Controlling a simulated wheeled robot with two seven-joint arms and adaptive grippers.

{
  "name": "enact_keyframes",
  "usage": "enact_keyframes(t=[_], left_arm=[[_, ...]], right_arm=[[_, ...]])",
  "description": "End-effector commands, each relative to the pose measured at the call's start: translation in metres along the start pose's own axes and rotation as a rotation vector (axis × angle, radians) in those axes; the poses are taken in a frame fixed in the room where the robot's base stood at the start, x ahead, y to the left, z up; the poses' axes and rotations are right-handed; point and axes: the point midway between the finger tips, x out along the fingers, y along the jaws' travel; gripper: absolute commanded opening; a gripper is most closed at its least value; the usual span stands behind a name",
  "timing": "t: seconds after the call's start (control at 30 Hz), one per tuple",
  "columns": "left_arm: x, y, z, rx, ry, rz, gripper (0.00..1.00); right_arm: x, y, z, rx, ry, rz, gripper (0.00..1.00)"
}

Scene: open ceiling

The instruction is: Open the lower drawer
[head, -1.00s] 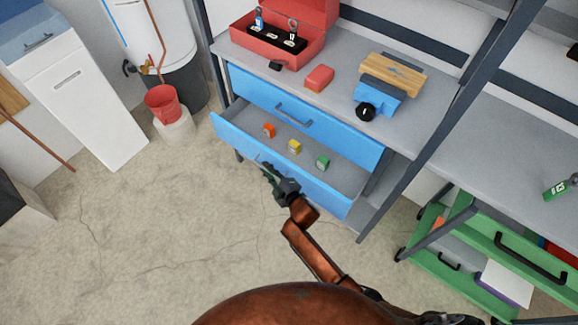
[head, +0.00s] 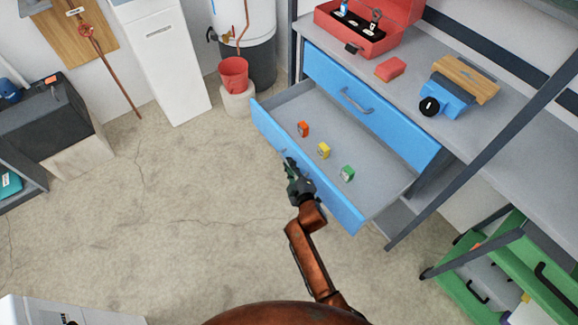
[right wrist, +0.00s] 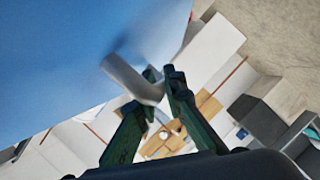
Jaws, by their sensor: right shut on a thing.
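The lower drawer (head: 330,190) is blue in front with a grey inside, and it is pulled well out of the workbench. An orange item (head: 303,129), a yellow item (head: 323,150) and a green item (head: 347,173) lie in it. My right gripper (head: 290,168) is at the middle of its blue front. In the right wrist view my right gripper (right wrist: 160,95) is shut on the grey handle (right wrist: 132,80) of the blue front. The handle is mostly hidden in the head view. The left gripper is not in view.
The upper blue drawer (head: 375,110) is shut. On the bench top are a red toolbox (head: 395,15), a red block (head: 391,68) and a blue vice (head: 450,93). A green cart (head: 480,285) stands at the right. The concrete floor (head: 170,220) at left is clear.

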Motion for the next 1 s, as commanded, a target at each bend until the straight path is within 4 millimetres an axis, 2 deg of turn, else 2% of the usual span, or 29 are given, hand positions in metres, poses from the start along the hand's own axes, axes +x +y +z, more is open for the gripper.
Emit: enact_keyframes(t=[0.2,0.23,0.33,0.67,0.87,1.0], left_arm=[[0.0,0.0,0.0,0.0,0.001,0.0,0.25],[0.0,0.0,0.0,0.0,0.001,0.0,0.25],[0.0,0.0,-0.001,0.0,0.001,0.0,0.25],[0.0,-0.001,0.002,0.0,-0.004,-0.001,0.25],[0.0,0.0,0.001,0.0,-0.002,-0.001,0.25],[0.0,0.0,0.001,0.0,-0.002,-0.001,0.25]], right_arm=[[-0.001,-0.001,0.003,0.0,-0.005,-0.002,0.0],[-0.001,-0.001,0.003,0.0,-0.006,-0.002,0.11],[-0.001,-0.001,0.003,0.001,-0.005,-0.002,0.17],[-0.003,0.0,0.003,0.0,-0.003,0.0,0.17],[-0.028,-0.001,0.004,-0.001,-0.004,0.0,0.17],[-0.057,-0.001,0.004,0.0,-0.005,-0.001,0.17]])
